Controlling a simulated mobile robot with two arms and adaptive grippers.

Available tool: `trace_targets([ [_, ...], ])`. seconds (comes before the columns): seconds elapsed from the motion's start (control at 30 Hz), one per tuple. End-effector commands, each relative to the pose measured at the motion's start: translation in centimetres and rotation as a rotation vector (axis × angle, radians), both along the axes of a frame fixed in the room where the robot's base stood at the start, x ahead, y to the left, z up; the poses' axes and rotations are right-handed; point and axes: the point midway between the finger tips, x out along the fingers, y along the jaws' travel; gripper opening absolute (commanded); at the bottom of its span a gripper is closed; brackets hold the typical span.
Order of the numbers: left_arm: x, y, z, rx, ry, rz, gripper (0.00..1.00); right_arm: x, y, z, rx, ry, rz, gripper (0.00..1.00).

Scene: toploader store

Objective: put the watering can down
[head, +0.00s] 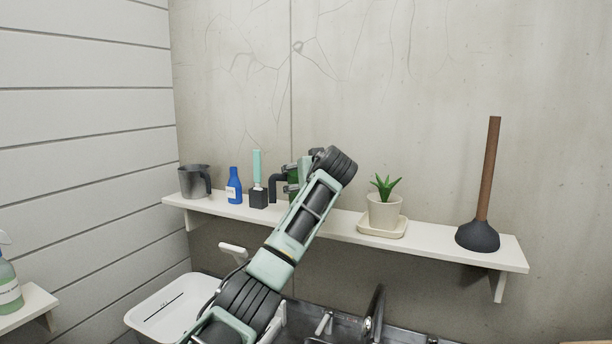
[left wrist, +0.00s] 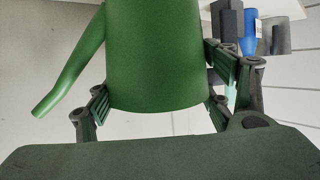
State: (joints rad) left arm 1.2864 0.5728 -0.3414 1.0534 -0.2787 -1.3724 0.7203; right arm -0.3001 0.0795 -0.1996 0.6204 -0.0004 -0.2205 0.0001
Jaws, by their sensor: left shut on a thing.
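The green watering can (left wrist: 155,55) fills the middle of the left wrist view, with its thin spout reaching down to the left. My left gripper (left wrist: 158,105) is shut on its body, with fingers on both sides. In the head view my left gripper (head: 281,187) is at the wall shelf (head: 335,230), between the dark brush holder and the potted plant. Only a small green part of the can (head: 293,177) shows there, mostly hidden by my arm. I cannot tell whether the can touches the shelf. My right gripper is not in view.
On the shelf stand a dark pitcher (head: 193,182), a blue bottle (head: 234,187), a brush in a dark holder (head: 258,197), a potted plant (head: 384,210) on a saucer, and a plunger (head: 478,236). Shelf between plant and plunger is clear. A sink tap (head: 375,315) is below.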

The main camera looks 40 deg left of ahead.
Motion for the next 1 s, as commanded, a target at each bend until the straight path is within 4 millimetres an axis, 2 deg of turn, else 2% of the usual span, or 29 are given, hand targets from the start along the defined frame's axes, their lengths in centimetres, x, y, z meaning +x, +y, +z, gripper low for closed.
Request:
trace_targets([
  [0.4, 0.03, -0.1, -0.69, 0.001, -0.002, -0.002, 0.45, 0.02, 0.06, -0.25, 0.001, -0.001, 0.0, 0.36],
  [0.43, 0.03, -0.09, -0.58, 0.0, -0.002, -0.002, 0.77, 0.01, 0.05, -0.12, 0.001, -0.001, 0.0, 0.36],
  [0.6, 0.03, -0.09, -0.56, -0.001, -0.001, -0.001, 0.92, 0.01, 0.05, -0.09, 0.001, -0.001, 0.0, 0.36],
  [1.0, 0.01, -0.08, -0.16, 0.0, -0.002, -0.001, 0.94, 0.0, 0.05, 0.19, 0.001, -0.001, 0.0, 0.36],
])
